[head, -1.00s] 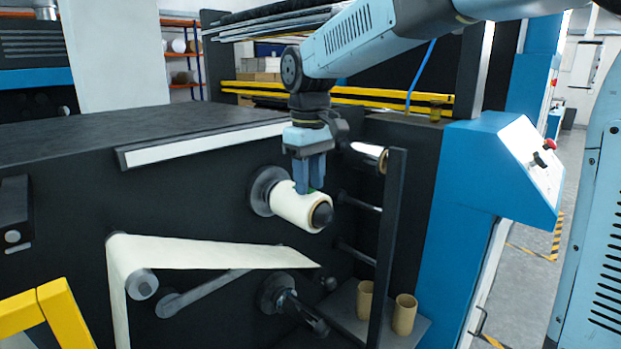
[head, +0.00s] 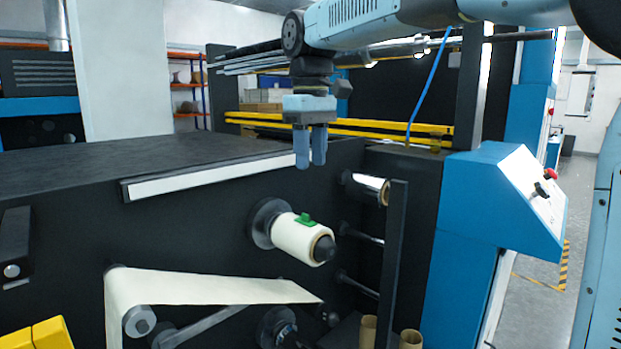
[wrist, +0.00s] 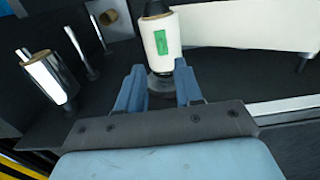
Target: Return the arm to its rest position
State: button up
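My gripper (head: 310,163) points down in the head view, above the white roll (head: 297,236) and clear of it. The roll sits on a dark spindle on the machine's black front, with a green tab (head: 306,220) on its upper side. In the wrist view my gripper (wrist: 160,83) has its two blue fingers apart with nothing between them. The roll (wrist: 162,38) and its green tab (wrist: 161,40) show beyond the fingertips.
A blue control console (head: 495,205) stands to the right. A silver roll (head: 368,186) and a dark upright post (head: 393,255) are right of the white roll. A white web (head: 200,288) runs below. Yellow rails (head: 350,128) lie behind the gripper.

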jog(key=s+d+f+m+t+y, duration=0.15)
jog(key=s+d, duration=0.25)
jog(key=d, duration=0.5)
jog(key=s+d+f+m+t+h, duration=0.1)
jog(key=s+d+f+m, duration=0.15)
jog(key=d, duration=0.55)
jog(key=s+d+f+m+t, duration=0.3)
jog(key=s+d+f+m, duration=0.2)
jog(key=s+d+f, duration=0.4)
jog(key=shift+s+d+f+m, duration=0.35)
jog(key=shift+s+f, duration=0.45)
jog(key=shift+s, duration=0.15)
jog(key=shift+s, duration=0.1)
